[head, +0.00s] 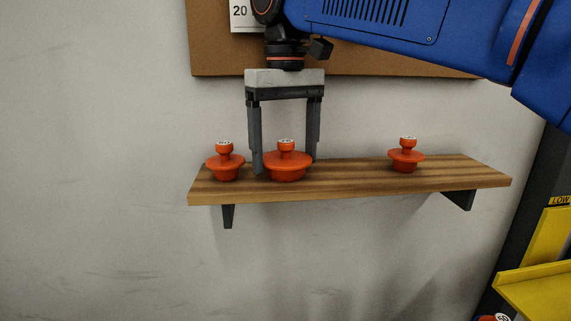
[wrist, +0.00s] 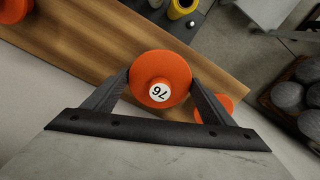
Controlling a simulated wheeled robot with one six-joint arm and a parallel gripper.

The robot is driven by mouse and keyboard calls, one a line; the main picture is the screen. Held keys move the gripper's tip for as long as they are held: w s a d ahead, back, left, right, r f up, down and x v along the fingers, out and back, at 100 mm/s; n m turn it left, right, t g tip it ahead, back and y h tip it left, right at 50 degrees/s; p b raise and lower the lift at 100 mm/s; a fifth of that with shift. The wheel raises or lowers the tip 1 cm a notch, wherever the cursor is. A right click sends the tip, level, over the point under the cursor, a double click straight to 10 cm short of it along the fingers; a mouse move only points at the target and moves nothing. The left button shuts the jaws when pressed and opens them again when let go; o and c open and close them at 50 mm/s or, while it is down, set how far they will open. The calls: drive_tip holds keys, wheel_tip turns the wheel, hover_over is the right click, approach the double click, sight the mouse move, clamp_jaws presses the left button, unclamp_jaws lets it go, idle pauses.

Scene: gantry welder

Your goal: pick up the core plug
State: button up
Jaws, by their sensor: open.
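Three orange-red plugs with knobs and white number labels stand on a wooden shelf (head: 345,178). My gripper (head: 285,163) points down, open, with its fingers on either side of the middle, widest plug (head: 287,168). In the wrist view this plug (wrist: 160,75) sits between the fingertips (wrist: 161,80), its number label facing the camera; I cannot tell whether the fingers touch it. The left plug (head: 225,165) stands close beside my left finger and is partly hidden by a finger in the wrist view (wrist: 213,109). The right plug (head: 406,156) stands apart.
The shelf hangs on a grey wall (head: 100,180) below a cork board (head: 220,50). The shelf is bare between the middle and right plugs. Yellow parts (head: 535,270) stand at the lower right. The wrist view shows a box of grey balls (wrist: 290,105) below.

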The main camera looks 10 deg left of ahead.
drive_tip(key=shift+f, duration=0.45)
drive_tip(key=c, duration=0.7)
